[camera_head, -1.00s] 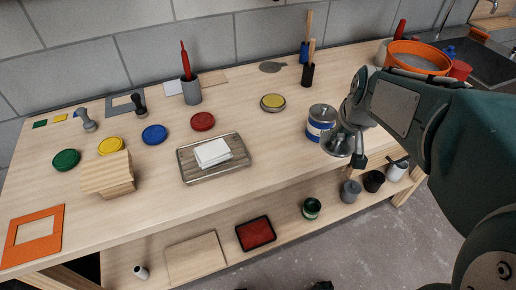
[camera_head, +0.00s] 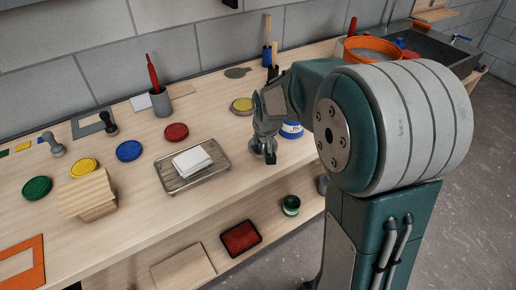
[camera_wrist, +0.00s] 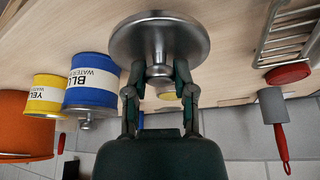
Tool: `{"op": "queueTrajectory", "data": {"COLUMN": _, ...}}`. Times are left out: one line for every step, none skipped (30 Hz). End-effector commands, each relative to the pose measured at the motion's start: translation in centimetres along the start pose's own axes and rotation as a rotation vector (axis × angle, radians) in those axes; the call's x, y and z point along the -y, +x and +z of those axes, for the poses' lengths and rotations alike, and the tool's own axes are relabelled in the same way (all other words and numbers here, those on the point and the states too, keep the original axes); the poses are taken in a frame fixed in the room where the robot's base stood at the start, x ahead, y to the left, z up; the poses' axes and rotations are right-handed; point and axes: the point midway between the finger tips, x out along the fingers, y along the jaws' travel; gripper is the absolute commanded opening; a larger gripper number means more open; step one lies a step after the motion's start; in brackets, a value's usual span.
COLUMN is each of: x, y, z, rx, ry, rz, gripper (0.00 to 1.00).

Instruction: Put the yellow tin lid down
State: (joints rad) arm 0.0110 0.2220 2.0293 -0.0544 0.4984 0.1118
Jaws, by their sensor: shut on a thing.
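A silver round lid with a knob (camera_wrist: 152,35) is held by my gripper (camera_wrist: 160,75), shut on the knob, with its broad disc toward the tabletop. In the head view the lid (camera_head: 256,149) shows below my gripper (camera_head: 266,128), left of the blue tin (camera_head: 291,130). I cannot tell whether it touches the table. In the wrist view, which looks upside down, the blue tin (camera_wrist: 92,82) wears a silver knobbed lid. The yellow tin (camera_wrist: 45,95) stands beside it, with no knob visible. My arm hides the yellow tin in the head view.
A wire rack (camera_head: 190,180) with white sheets lies left of my gripper. A yellow-centred round dish (camera_head: 242,105) sits behind it. Red (camera_head: 176,132) and blue (camera_head: 129,151) discs lie further left. Bare wood shows between rack and gripper. An orange tub (camera_head: 372,48) stands at right.

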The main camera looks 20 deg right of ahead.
Motion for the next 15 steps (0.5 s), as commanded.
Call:
{"op": "queueTrajectory", "data": {"x": 0.1, "y": 0.6, "z": -0.1, "rx": 0.001, "ry": 0.0, "rz": -0.001, "gripper": 0.01}}
{"op": "queueTrajectory", "data": {"x": 0.2, "y": 0.9, "z": -0.2, "rx": 0.001, "ry": 0.001, "rz": -0.001, "gripper": 0.01}}
{"op": "queueTrajectory", "data": {"x": 0.2, "y": 1.1, "z": -0.2, "rx": 0.0, "ry": 0.002, "rz": -0.002, "gripper": 0.01}}
{"op": "queueTrajectory", "data": {"x": 0.2, "y": 1.3, "z": -0.2, "rx": 0.0, "ry": 0.002, "rz": -0.002, "gripper": 0.01}}
{"op": "queueTrajectory", "data": {"x": 0.3, "y": 1.4, "z": -0.3, "rx": -0.001, "ry": 0.003, "rz": -0.002, "gripper": 0.01}}
{"op": "queueTrajectory", "data": {"x": 0.5, "y": 1.7, "z": -0.3, "rx": -0.001, "ry": 0.003, "rz": -0.002, "gripper": 0.01}}
{"op": "queueTrajectory", "data": {"x": 0.6, "y": 1.9, "z": -0.3, "rx": -0.001, "ry": 0.002, "rz": -0.002, "gripper": 0.01}}
{"op": "queueTrajectory", "data": {"x": 0.9, "y": 2.3, "z": -0.3, "rx": 0.0, "ry": 0.001, "rz": -0.001, "gripper": 0.01}}
{"op": "queueTrajectory", "data": {"x": 1.2, "y": 2.9, "z": -0.2, "rx": 0.003, "ry": 0.001, "rz": -0.001, "gripper": 0.01}}
{"op": "queueTrajectory", "data": {"x": 1.2, "y": 3.3, "z": 0.0, "rx": 0.003, "ry": 0.002, "rz": 0.001, "gripper": 0.01}}
{"op": "queueTrajectory", "data": {"x": 1.2, "y": 3.8, "z": 0.2, "rx": 0.003, "ry": 0.001, "rz": 0.001, "gripper": 0.01}}
{"op": "queueTrajectory", "data": {"x": 1.2, "y": 4.4, "z": 0.5, "rx": 0.004, "ry": 0.0, "rz": 0.002, "gripper": 0.01}}
{"op": "queueTrajectory", "data": {"x": 1.2, "y": 4.8, "z": 0.6, "rx": 0.002, "ry": 0.0, "rz": 0.001, "gripper": 0.01}}
{"op": "queueTrajectory", "data": {"x": 1.2, "y": 5.0, "z": 0.8, "rx": 0.002, "ry": 0.0, "rz": 0.002, "gripper": 0.01}}
{"op": "queueTrajectory", "data": {"x": 1.3, "y": 5.2, "z": 0.8, "rx": 0.0, "ry": 0.0, "rz": 0.002, "gripper": 0.01}}
